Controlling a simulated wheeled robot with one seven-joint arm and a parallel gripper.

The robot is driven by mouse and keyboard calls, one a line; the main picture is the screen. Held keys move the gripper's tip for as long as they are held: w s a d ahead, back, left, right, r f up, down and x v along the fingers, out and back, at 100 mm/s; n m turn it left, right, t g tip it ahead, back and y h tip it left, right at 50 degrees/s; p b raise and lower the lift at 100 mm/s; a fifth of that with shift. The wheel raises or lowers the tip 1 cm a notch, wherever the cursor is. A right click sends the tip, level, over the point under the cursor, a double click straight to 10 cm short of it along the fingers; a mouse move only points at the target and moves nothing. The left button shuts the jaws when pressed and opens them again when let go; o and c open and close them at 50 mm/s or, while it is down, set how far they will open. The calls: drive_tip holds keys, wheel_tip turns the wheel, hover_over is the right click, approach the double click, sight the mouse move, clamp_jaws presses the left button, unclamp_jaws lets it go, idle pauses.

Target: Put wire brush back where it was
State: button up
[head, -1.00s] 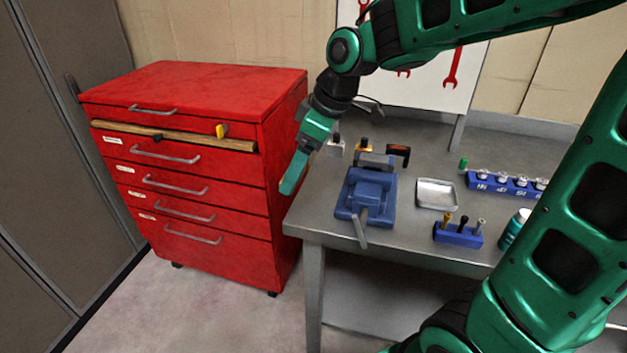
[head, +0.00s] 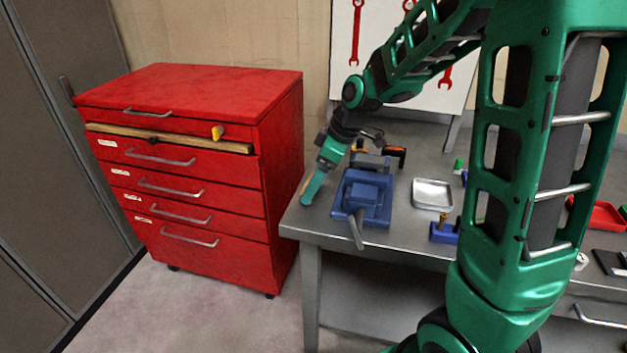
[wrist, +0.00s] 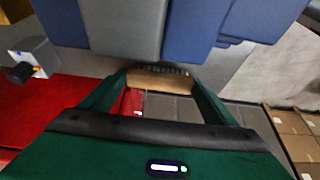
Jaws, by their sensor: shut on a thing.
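The wire brush (wrist: 160,80) shows in the wrist view as a tan wooden strip with dark bristles along its upper edge. It lies across between the fingertips of my gripper (wrist: 162,88), which is shut on it. In the head view my gripper (head: 311,187) points down at the left end of the metal bench (head: 300,225), just left of the blue vise (head: 366,195). Only a small tan edge of the brush shows there; fingers hide the rest. I cannot tell whether the brush touches the bench.
A metal tray (head: 432,195) and blue holder (head: 444,231) lie right of the vise.

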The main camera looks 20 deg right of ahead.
drive_tip(key=shift+f, duration=0.2)
drive_tip(key=o, duration=1.1)
drive_tip(key=shift+r, duration=0.1)
drive_tip(key=v, duration=1.2)
drive_tip(key=shift+a, duration=0.1)
